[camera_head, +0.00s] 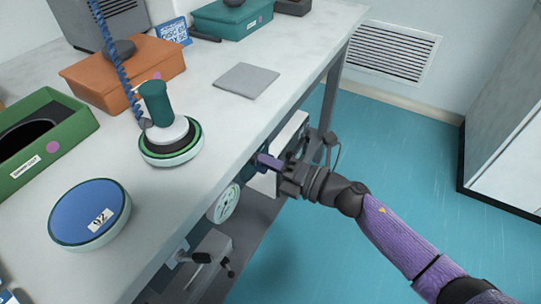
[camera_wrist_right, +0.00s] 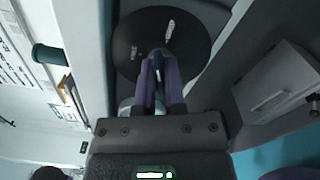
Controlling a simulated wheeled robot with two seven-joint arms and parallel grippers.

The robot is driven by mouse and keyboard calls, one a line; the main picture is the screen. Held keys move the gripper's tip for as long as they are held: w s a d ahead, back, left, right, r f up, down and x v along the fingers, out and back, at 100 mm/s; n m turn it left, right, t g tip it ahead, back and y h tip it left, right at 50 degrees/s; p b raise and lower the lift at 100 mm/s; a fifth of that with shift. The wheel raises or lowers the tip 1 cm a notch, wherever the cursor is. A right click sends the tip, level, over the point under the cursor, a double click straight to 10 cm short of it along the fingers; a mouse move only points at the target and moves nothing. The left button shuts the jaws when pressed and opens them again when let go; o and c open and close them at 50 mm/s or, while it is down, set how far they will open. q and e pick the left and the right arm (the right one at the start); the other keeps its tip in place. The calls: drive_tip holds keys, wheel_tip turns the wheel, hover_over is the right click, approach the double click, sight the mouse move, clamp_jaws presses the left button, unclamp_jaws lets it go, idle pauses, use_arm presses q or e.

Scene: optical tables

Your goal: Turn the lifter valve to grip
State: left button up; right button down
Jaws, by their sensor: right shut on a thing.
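The lifter valve shows in the right wrist view as a dark round plate (camera_wrist_right: 190,38) with two small white labels. My right gripper (camera_wrist_right: 158,72) is shut on the valve's small lever at the lower middle of the plate. The fingers hide most of the lever, and I cannot read which label it points to. In the head view, my right gripper (camera_head: 268,161) reaches in from the right to the table's front side, and the valve is mostly hidden there. The lifter (camera_head: 156,104), with a green handle and round base, stands on the table. My left gripper is not in view.
A blue disc (camera_head: 90,212) lies on the table (camera_head: 190,200) at the near left. A green tray (camera_head: 78,112), an orange box (camera_head: 95,78) and a grey pad (camera_head: 246,80) are on the table. A white round gauge (camera_head: 224,203) is on the table's front side.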

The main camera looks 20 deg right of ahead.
drive_tip(key=m+p, duration=0.1)
drive_tip(key=m, duration=0.2)
drive_tip(key=shift+m+p, duration=0.3)
drive_tip(key=shift+p, duration=0.05)
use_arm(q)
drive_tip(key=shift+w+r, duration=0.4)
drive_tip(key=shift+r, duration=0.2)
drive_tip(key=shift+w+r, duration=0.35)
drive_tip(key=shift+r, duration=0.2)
use_arm(e)
drive_tip(key=shift+f+m, duration=0.1)
drive_tip(key=shift+m, duration=0.5)
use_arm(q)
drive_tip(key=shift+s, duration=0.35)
use_arm(e)
drive_tip(key=c, duration=0.7)
unclamp_jaws()
use_arm(q)
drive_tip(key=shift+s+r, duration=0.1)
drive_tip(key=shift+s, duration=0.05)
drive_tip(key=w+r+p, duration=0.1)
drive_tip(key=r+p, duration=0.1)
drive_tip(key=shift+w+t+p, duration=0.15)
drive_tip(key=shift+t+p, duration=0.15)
drive_tip(key=shift+p, duration=0.05)
use_arm(e)
drive_tip(key=v, duration=1)
